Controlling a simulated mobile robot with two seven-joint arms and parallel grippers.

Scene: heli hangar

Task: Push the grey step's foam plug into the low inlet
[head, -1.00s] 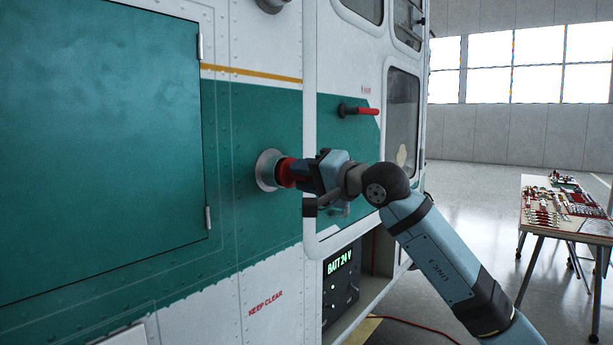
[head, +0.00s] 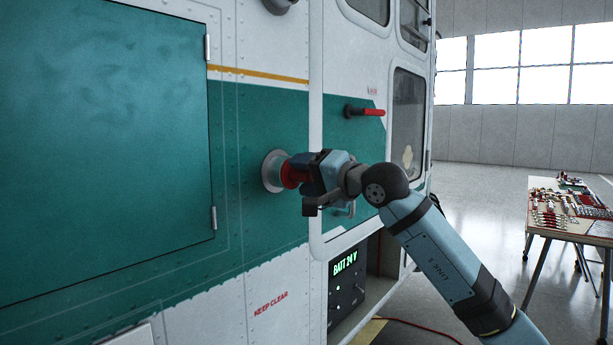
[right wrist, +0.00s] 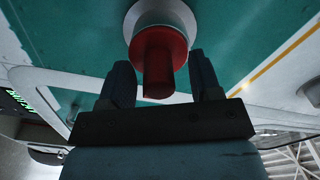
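The foam plug is red (head: 294,173) and sits in the mouth of the low inlet, a pale grey ring (head: 270,172) on the green fuselage side. The right wrist view shows its red disc (right wrist: 157,48) against the inlet ring (right wrist: 185,14), with a narrower red tab pointing toward me. How deep the plug sits is hard to tell. My right gripper (right wrist: 163,82) is open, its dark fingers on either side of the tab with a gap showing each side. In the head view my right gripper (head: 304,182) is close behind the plug. My left gripper is out of view.
A second grey inlet (head: 280,5) is at the top edge. A red handle (head: 366,111) sticks out from the door at upper right. A panel reading BATT 24 V (head: 346,280) is below my arm. A table with tools (head: 545,232) stands at right, with open floor between.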

